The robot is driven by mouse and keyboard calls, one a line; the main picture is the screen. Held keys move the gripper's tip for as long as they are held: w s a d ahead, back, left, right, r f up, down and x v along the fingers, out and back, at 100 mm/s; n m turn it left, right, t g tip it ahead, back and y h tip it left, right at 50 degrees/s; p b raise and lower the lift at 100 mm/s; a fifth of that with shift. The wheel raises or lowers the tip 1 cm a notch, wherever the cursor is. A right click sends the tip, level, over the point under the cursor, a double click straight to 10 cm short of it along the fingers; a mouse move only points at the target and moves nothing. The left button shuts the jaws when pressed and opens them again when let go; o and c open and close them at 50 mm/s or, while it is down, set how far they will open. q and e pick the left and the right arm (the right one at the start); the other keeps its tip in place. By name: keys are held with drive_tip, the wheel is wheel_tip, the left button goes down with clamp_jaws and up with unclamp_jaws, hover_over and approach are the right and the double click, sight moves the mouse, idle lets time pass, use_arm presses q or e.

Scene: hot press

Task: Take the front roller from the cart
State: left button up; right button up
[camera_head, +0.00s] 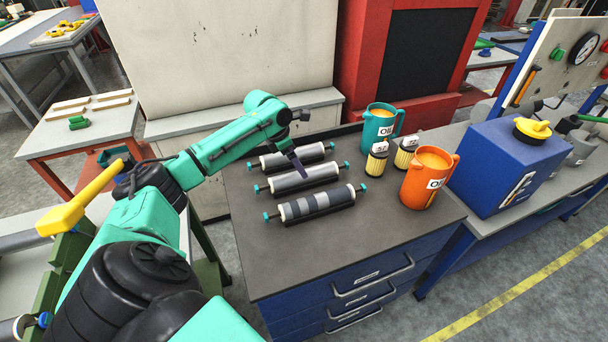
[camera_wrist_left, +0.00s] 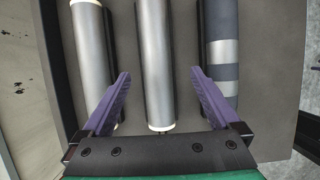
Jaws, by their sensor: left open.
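Three rollers lie side by side on the cart top (camera_head: 390,225). The front roller (camera_head: 318,204) is dark with lighter grey bands and teal end knobs. The middle roller (camera_head: 318,174) and the rear roller (camera_head: 285,159) are plain grey. My left gripper (camera_head: 299,170) is open and empty over the middle roller, pointing down. In the left wrist view, its purple fingers (camera_wrist_left: 160,74) lie on either side of the middle roller (camera_wrist_left: 155,50). The banded front roller (camera_wrist_left: 222,55) is just right of the right finger there. My right gripper is not in view.
A teal oil jug (camera_head: 379,128), an orange oil jug (camera_head: 423,185) and two small yellow canisters stand on the cart's right part. A blue box (camera_head: 505,170) stands on the bench to the right. The cart top in front of the rollers is clear.

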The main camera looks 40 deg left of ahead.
use_arm(q)
drive_tip(key=x, duration=0.1)
drive_tip(key=p+x, duration=0.1)
drive_tip(key=x, duration=0.1)
drive_tip(key=a+x, duration=0.1)
drive_tip(key=x, duration=0.1)
drive_tip(key=shift+w, duration=0.1)
drive_tip(key=shift+d+f, duration=0.25)
drive_tip(key=c, duration=1.5)
clamp_jaws()
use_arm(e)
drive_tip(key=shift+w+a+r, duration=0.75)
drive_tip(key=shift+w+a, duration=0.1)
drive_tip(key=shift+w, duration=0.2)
use_arm(q)
drive_tip(key=shift+w+r, duration=0.1)
drive_tip(key=shift+r, duration=0.05)
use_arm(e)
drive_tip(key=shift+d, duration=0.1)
